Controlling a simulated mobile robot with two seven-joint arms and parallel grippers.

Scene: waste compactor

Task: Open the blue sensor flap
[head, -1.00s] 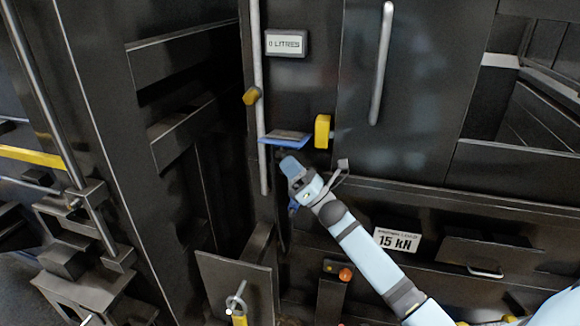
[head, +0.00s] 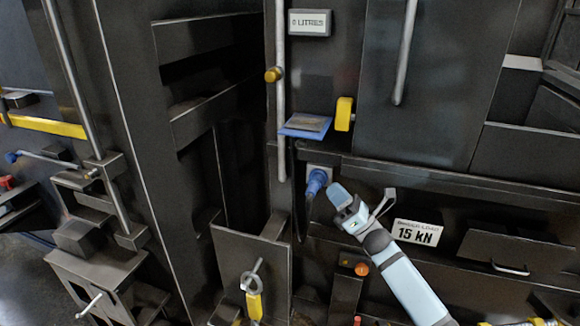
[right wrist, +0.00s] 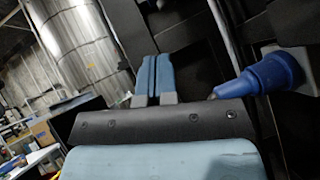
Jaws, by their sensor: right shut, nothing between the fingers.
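The blue sensor flap (head: 305,125) is a small blue-edged plate with a greyish middle, on the dark machine front between a vertical rod and a yellow block. It juts out from the front at a slant. My right gripper (head: 338,192) is below and to the right of the flap, apart from it. In the right wrist view its blue fingers (right wrist: 154,76) are together and empty. The flap cannot be made out there. My left gripper is not in view.
A blue plug (head: 316,182) sits beside my right fingertips; it also shows in the right wrist view (right wrist: 258,78). A yellow block (head: 344,113) is right of the flap.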

